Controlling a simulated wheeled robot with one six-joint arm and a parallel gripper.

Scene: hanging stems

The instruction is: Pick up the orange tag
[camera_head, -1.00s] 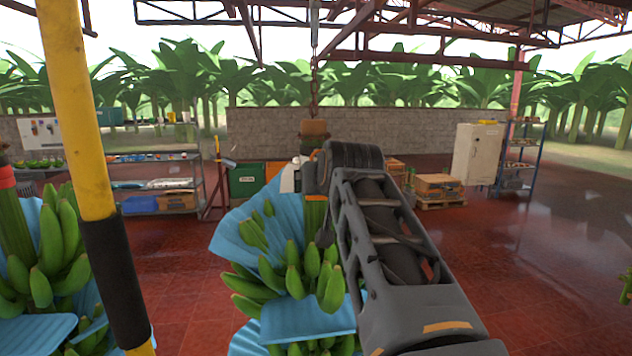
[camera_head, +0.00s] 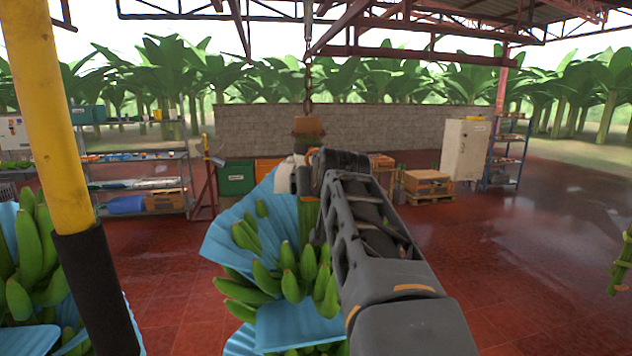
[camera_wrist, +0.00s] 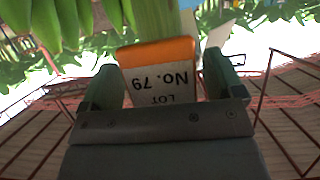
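The orange tag (camera_wrist: 157,52) shows in the wrist view, with an orange band and a white face printed "LOT No. 79", upside down. My gripper (camera_wrist: 160,64) is open, with one dark green finger on each side of the tag. The left finger is very close to or touching the tag's edge; a narrow gap shows at the right finger. The tag's end nearest the palm is hidden by the gripper's front bar. In the head view my arm reaches to the hanging stem just above the green bananas (camera_head: 290,275), and hides most of the gripper.
Blue sheeting (camera_head: 240,235) wraps the banana bunch. A yellow post (camera_head: 58,120) with a black sleeve stands close at left, with another bunch (camera_head: 30,260) behind it. A chain (camera_head: 308,85) hangs above the stem. The red floor (camera_head: 540,260) at right is mostly clear.

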